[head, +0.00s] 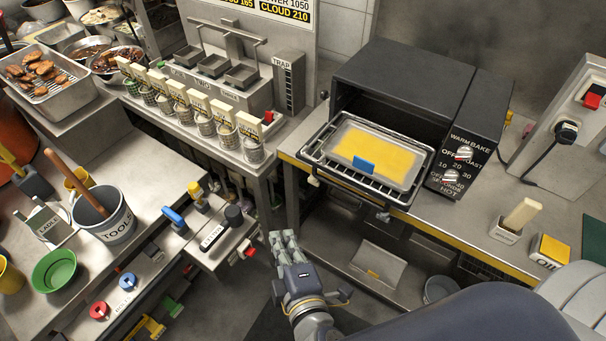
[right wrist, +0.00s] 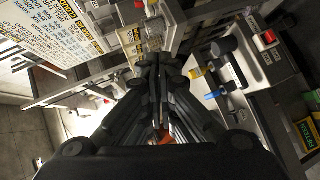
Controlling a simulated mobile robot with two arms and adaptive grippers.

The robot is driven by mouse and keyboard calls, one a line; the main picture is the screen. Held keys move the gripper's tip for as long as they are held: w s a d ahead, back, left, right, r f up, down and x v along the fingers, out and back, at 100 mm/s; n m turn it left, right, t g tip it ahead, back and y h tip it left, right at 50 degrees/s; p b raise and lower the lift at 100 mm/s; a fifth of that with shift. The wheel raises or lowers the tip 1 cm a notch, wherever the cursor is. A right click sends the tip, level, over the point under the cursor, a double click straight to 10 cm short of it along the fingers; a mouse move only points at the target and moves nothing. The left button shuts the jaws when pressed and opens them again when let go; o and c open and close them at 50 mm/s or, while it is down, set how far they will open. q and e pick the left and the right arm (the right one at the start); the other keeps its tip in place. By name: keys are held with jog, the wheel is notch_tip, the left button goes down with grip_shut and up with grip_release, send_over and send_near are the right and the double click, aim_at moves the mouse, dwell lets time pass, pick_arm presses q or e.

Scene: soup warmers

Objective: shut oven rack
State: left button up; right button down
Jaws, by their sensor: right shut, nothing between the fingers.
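The oven (head: 400,85) is a black toaster oven on the counter with its front opening uncovered. Its wire rack (head: 312,152) sticks out of the opening toward the front left. A tray (head: 340,138) with yellow contents and a blue tab lies on the rack. My right gripper (head: 281,240) is shut and empty, below and left of the rack's front edge and apart from it. Its closed fingers (right wrist: 155,70) also show in the right wrist view, where I cannot make out the rack. My left gripper is not in view.
A steel counter with labelled jars (head: 205,122) stands left of the oven. A tools pot (head: 105,215) and a green bowl (head: 54,270) are on the left worktop. An oil container (head: 550,248) and a wall plug (head: 566,130) are at right. A shelf lies below the oven.

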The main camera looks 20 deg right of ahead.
jog(key=d+r+t+h, duration=0.2)
jog(key=d+r, duration=0.2)
jog(key=r, duration=0.4)
jog(key=w+d+f+p, duration=0.1)
jog(key=w+d+p, duration=0.2)
jog(key=w, duration=0.8)
jog(key=shift+w+d+f, duration=0.15)
jog(key=shift+w+d, duration=0.25)
